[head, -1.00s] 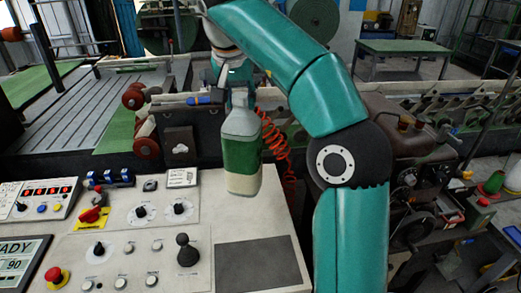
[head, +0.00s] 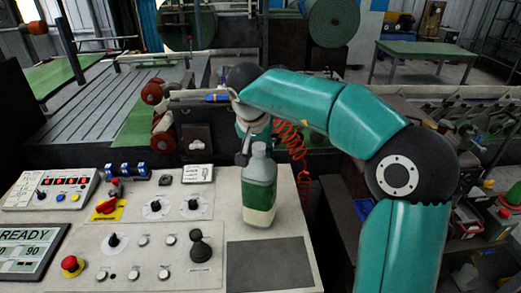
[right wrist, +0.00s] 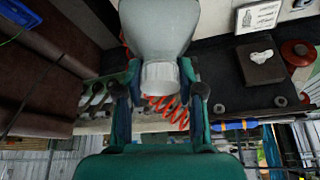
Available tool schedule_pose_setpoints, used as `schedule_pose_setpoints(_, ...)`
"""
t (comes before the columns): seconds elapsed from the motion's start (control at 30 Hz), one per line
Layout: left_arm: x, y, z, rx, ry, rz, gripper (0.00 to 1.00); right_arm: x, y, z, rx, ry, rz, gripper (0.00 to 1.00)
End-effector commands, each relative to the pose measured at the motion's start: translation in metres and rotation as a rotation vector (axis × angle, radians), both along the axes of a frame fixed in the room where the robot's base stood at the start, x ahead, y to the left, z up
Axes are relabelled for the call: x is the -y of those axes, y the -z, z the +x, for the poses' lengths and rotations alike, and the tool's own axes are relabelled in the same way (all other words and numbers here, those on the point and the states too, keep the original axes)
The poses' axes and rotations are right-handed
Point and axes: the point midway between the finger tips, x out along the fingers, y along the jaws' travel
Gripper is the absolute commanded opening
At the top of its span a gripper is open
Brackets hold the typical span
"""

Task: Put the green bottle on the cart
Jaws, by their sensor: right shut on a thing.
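The green bottle (head: 259,188) has a green body, a pale lower band and a clear grey top. In the head view it is upright over the back right part of the control console. I cannot tell whether its base touches the console. My right gripper (head: 252,138) is shut on its neck from behind. In the right wrist view the bottle's grey shoulder and white neck (right wrist: 160,72) show between the fingers of my right gripper (right wrist: 160,88). I cannot make out a cart with certainty. My left gripper is out of view.
The console (head: 140,215) carries knobs, a joystick (head: 200,247), a red emergency button (head: 72,265) and a screen (head: 27,250). A dark flat pad (head: 270,266) lies in front of the bottle. A red coiled hose (head: 292,140) hangs behind. A green table (head: 425,50) stands far back right.

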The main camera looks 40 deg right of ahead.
Motion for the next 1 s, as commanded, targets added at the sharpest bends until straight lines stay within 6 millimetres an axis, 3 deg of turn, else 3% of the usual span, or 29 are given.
schedule_pose_setpoints(0.37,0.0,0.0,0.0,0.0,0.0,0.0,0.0,0.0,0.002,0.002,0.004,-0.002,-0.002,0.0)
schedule_pose_setpoints(0.4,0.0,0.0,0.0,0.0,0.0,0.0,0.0,-0.001,0.005,0.002,0.0,-0.003,-0.001,0.41)
schedule_pose_setpoints(0.53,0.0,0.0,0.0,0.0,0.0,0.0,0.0,-0.001,0.004,0.002,0.0,-0.003,0.0,0.62)
schedule_pose_setpoints(1.0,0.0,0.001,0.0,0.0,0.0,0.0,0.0,-0.005,-0.006,0.001,0.003,-0.005,-0.001,0.62)
